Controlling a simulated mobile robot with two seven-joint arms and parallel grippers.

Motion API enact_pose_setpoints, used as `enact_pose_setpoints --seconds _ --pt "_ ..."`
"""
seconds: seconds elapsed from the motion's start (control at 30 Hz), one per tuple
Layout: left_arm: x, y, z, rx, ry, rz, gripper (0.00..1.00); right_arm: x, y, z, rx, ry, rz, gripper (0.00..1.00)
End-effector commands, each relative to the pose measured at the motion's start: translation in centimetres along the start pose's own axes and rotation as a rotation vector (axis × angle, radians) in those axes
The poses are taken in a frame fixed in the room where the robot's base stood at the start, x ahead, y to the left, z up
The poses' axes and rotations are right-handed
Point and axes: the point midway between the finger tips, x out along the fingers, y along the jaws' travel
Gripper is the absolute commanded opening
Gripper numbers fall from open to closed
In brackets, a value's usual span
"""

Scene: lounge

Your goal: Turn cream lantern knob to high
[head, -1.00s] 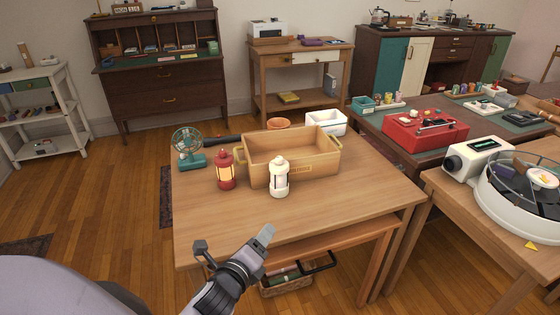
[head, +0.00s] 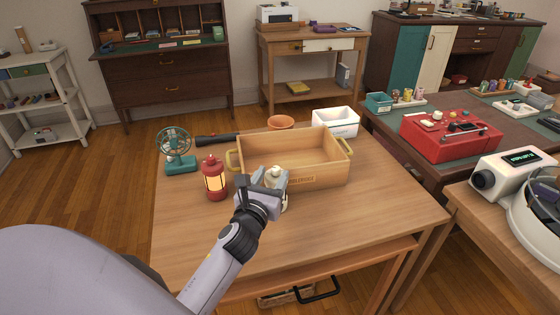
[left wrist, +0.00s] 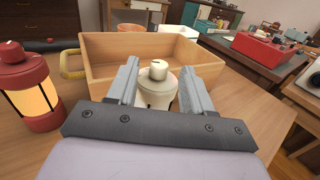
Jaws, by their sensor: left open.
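The cream lantern (head: 275,173) stands upright on the wooden table, in front of the wooden crate. In the head view my left gripper (head: 270,185) covers most of it. In the left wrist view the cream lantern (left wrist: 157,88) shows between my open fingers (left wrist: 160,85), with its round knob (left wrist: 158,69) on top. A dark mark shows on the knob; its setting is too small to read. The fingers are on either side of the lantern's upper part; whether they touch it I cannot tell. My right gripper is not in view.
A glowing red lantern (head: 215,178) stands close to the left. The wooden crate (head: 318,181) is right behind. The table's front right (head: 350,215) is clear.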

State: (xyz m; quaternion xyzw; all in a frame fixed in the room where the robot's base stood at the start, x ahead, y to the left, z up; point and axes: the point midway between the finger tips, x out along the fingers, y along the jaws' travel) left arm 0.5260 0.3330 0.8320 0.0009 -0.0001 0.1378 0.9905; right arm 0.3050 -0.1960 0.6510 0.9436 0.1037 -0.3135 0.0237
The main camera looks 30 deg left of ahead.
Motion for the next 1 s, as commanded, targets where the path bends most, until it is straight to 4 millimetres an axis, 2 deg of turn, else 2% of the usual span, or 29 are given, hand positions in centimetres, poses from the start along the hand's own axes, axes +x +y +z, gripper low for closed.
enact_pose_setpoints --seconds 0.2,0.4,0.8,0.93,0.97,1.0 --pt "3.1 0.1 0.1 -0.001 -0.002 0.002 0.51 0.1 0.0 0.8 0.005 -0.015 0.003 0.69" --pt "5.0 0.0 0.0 -0.001 -0.001 0.0 0.51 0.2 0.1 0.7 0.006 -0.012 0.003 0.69" --pt "5.7 0.1 0.0 -0.001 0.0 0.001 0.51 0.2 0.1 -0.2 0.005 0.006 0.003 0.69" --pt "5.6 0.1 0.0 -0.001 0.0 0.001 0.08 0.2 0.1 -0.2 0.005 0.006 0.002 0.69" --pt "5.6 0.1 0.0 -0.001 0.0 0.001 0.0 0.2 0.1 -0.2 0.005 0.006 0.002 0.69" --pt "5.6 0.1 0.0 -0.001 0.0 0.001 0.0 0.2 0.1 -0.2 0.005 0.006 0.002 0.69"
